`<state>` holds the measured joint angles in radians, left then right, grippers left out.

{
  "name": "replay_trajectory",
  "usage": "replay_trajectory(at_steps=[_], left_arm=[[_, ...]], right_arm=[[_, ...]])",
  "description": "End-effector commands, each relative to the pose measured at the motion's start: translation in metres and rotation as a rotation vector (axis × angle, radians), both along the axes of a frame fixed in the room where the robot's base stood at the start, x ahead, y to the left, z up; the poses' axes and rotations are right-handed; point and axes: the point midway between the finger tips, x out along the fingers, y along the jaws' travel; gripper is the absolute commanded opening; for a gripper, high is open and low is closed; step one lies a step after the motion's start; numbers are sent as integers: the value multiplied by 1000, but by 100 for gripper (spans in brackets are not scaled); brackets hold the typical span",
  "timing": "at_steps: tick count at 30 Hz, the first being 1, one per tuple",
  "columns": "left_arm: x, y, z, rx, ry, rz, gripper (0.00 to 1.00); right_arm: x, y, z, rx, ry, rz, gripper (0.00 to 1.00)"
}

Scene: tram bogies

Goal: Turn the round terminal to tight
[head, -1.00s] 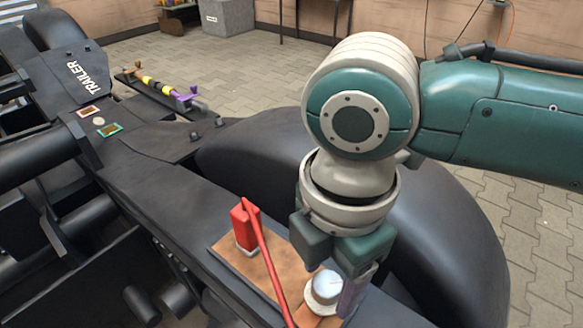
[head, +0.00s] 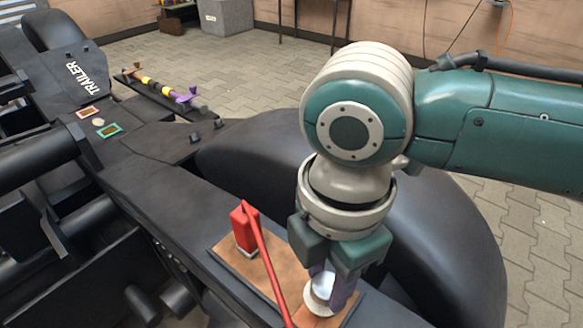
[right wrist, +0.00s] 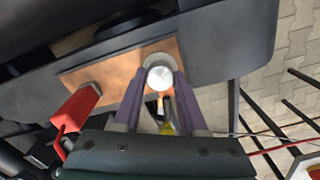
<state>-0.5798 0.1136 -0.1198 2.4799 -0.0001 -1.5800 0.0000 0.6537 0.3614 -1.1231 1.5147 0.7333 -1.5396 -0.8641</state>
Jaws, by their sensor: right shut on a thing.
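The round terminal (head: 319,290) is a silvery knob on a pale round base, on a copper-brown plate (head: 228,258) on the dark bogie frame. In the right wrist view the knob (right wrist: 160,78) sits between the tips of the two purple fingers. My right gripper (head: 330,282) comes down from above and is shut on the round terminal. One finger hides part of the knob in the head view. My left gripper is not in view.
A red block (head: 245,230) with a red cable (head: 268,262) stands on the plate left of the terminal. A dark rounded wheel cover (head: 440,245) lies behind my right arm. A rod with yellow and purple parts (head: 160,88) lies farther back.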

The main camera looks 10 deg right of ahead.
Motion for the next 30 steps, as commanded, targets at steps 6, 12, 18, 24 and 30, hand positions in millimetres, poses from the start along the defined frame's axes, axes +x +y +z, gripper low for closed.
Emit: replay_trajectory(at_steps=[6, 12, 18, 24, 30], left_arm=[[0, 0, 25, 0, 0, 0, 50], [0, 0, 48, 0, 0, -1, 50], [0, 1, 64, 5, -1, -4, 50], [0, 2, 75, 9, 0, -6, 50], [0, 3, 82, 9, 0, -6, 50]], right_arm=[[-1, 1, 6, 1, 4, -129, 0], [-1, 1, 6, 1, 4, -301, 0], [-1, 1, 4, 1, 5, -475, 0], [-1, 1, 3, 3, 3, -621, 0], [-1, 1, 2, 2, 3, -721, 0]])
